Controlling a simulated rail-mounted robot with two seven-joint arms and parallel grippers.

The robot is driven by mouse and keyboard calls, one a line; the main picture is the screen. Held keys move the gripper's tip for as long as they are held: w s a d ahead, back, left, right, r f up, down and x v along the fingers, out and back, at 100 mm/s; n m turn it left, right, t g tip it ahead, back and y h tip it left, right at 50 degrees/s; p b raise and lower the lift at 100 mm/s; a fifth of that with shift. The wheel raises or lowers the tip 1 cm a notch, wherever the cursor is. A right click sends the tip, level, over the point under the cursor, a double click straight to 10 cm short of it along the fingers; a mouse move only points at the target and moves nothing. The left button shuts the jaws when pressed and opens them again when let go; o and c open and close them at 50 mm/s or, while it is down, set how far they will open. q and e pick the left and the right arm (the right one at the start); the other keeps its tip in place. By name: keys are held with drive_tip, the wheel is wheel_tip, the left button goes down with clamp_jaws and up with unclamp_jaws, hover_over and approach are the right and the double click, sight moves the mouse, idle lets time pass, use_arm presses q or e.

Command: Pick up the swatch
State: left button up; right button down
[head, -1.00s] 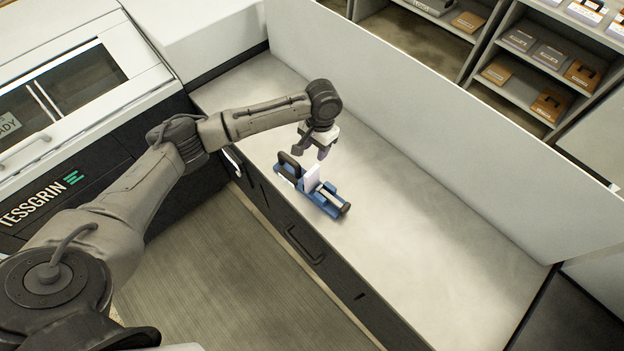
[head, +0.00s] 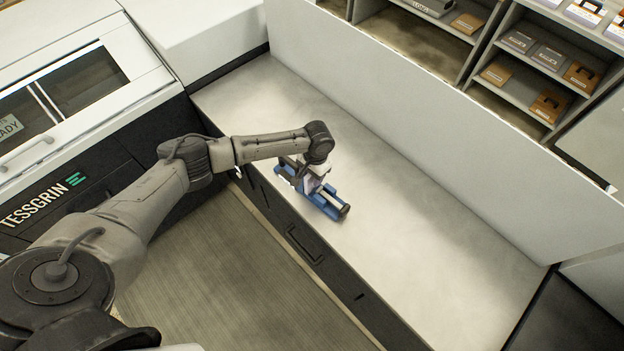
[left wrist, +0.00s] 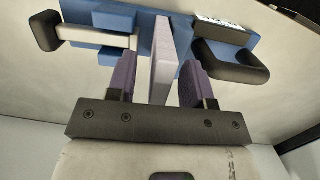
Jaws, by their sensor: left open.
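The swatch (left wrist: 162,62) is a thin pale upright piece standing in a blue holder (left wrist: 190,16) in the left wrist view. In the head view the blue holder (head: 328,206) lies on the counter near its front edge, and the swatch is mostly hidden by my gripper. My left gripper (left wrist: 158,76) is open, with one purple-padded finger on each side of the swatch and a visible gap to each. In the head view my left gripper (head: 310,182) is down over the holder. My right gripper is not in view.
The pale counter (head: 430,225) is clear to the right of the holder. A tall white panel (head: 420,120) runs along its back. Shelves with boxes (head: 550,75) stand behind it. A large white machine (head: 80,70) is at the left.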

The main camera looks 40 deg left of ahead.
use_arm(q)
drive_tip(key=shift+f, duration=0.5)
drive_tip(key=shift+c, duration=0.3)
clamp_jaws()
